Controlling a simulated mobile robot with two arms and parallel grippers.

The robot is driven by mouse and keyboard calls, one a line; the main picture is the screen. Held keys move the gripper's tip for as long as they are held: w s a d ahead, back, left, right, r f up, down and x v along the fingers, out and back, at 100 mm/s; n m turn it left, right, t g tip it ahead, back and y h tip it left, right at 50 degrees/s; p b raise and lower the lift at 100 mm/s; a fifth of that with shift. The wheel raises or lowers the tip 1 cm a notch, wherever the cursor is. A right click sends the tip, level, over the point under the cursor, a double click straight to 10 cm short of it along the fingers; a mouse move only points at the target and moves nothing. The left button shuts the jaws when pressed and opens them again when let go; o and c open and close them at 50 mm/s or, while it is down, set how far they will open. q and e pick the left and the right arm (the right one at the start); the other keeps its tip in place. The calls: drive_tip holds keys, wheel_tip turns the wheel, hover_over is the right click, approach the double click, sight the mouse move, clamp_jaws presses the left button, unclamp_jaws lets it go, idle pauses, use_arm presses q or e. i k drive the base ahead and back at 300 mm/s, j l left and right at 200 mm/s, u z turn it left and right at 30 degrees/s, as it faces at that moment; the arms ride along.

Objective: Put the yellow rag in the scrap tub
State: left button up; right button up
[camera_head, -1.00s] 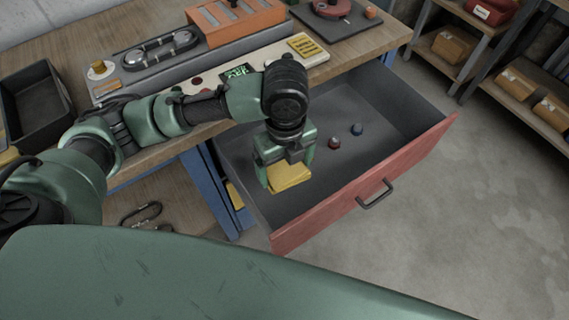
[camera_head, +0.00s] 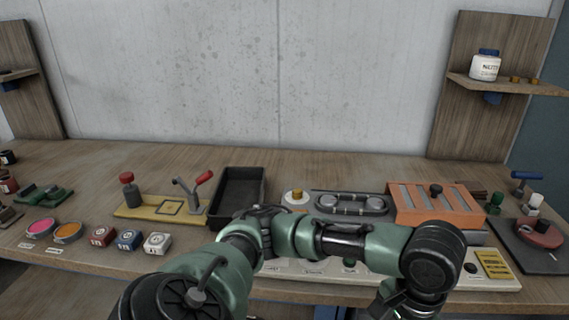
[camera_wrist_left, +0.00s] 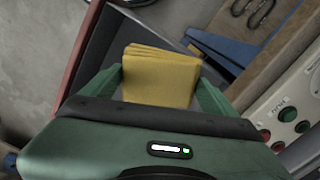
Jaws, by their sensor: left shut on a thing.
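The yellow rag (camera_wrist_left: 160,78) is a folded pad held between the green fingers of my left gripper (camera_wrist_left: 158,88) in the left wrist view. The gripper is shut on it, with the dark drawer interior behind. In the head view, my left arm reaches across the bench front, and its wrist runs off the bottom edge; the rag and fingertips are out of that view. A black open rectangular tub (camera_head: 239,193), apparently the scrap tub, stands on the bench, left of centre in the head view. Its visible inside looks empty. My right gripper is not in view.
Left of the tub is a yellow-based clamp fixture (camera_head: 160,207); in front are small labelled blocks (camera_head: 129,240). Right of it are a grey fixture (camera_head: 350,204) and an orange rack (camera_head: 432,203). A red drawer front (camera_wrist_left: 82,50) shows in the wrist view.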

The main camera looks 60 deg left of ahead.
sight(239, 209)
drive_tip(key=k+j+u, duration=0.3)
drive_tip(key=k+j, duration=0.15)
drive_tip(key=j, duration=0.35)
drive_tip(key=k+j+u, duration=0.1)
drive_tip(key=j, duration=0.3)
drive_tip(key=k, duration=0.1)
